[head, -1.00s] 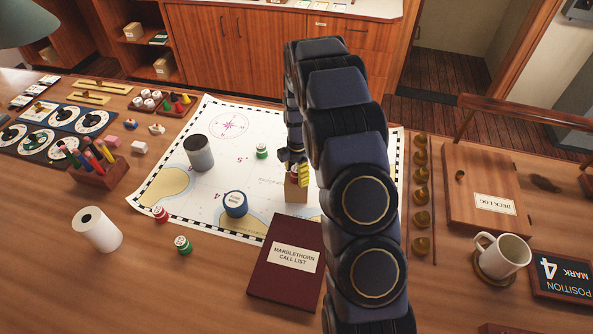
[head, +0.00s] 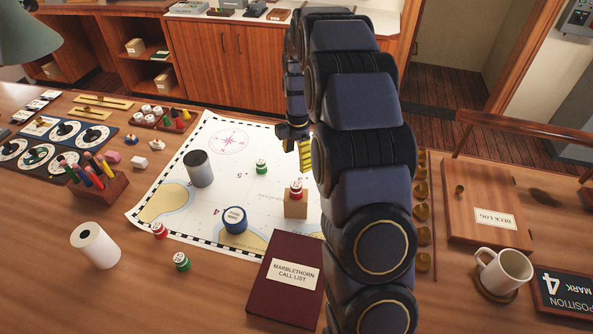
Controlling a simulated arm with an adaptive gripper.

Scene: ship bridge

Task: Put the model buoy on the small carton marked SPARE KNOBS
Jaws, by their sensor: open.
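A small red model buoy with a white top (head: 296,187) stands upright on a small brown carton (head: 295,208) on the chart. No marking on the carton can be read from here. My gripper (head: 304,156), with yellow finger pads, is open and empty. It hangs above and behind the buoy, apart from it. Part of the gripper is hidden by my arm.
A blue round piece (head: 235,219), a grey cylinder (head: 199,169) and a green piece (head: 262,167) stand on the chart (head: 213,135). A mug (head: 503,268) stands at right.

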